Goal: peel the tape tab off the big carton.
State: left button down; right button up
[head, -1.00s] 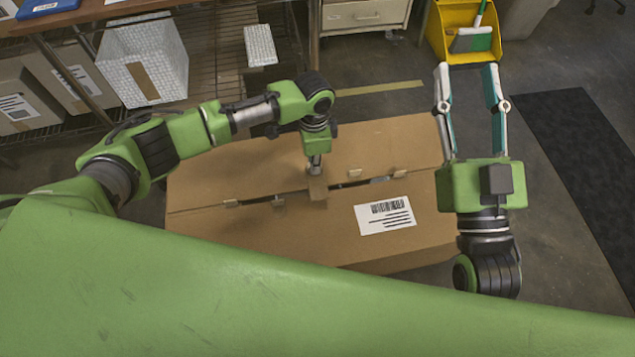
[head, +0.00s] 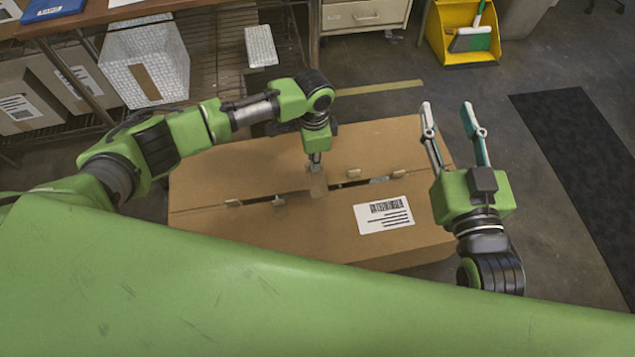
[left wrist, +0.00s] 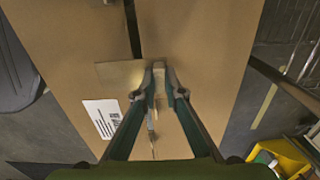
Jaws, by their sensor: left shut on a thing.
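The big brown carton (head: 240,160) lies on the floor in front of me, with a dark seam gap along its top. The tape tab (head: 317,186) is a small brown strip across the middle of that seam. It also shows in the left wrist view (left wrist: 118,75), beside the fingertips. My left gripper (head: 315,168) points down at the tab and is shut on its end, its fingertips together in the left wrist view (left wrist: 158,68). The fingers partly hide the tab's gripped end. My right gripper (head: 447,104) is open and empty, over the carton's right edge.
Small tan clips (head: 352,173) sit along the seam, and a white barcode label (head: 384,214) is on the near flap. A shelf with boxes (head: 146,60) stands at back left. A yellow bin (head: 462,45) stands at back right. Floor right of the carton is clear, with a dark mat (head: 580,150).

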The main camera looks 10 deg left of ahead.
pick_arm(q)
jog(key=shift+r+p, duration=0.3)
jog(key=shift+r, duration=0.05)
jog(key=shift+r+p, duration=0.3)
jog(key=shift+p, duration=0.05)
jog(key=shift+r, duration=0.2)
jog(key=shift+r+p, duration=0.3)
jog(key=shift+p, duration=0.25)
pick_arm(e)
jog(key=s+d+f+g+h, duration=0.1)
jog(key=s+f+g, duration=0.1)
jog(key=f, duration=0.4)
jog(key=s+d+f+g, duration=0.2)
jog(key=s+f+g, duration=0.1)
jog(key=f, duration=0.3)
jog(key=shift+g+h, duration=0.4)
jog(key=shift+g, duration=0.5)
jog(key=shift+f, duration=0.1)
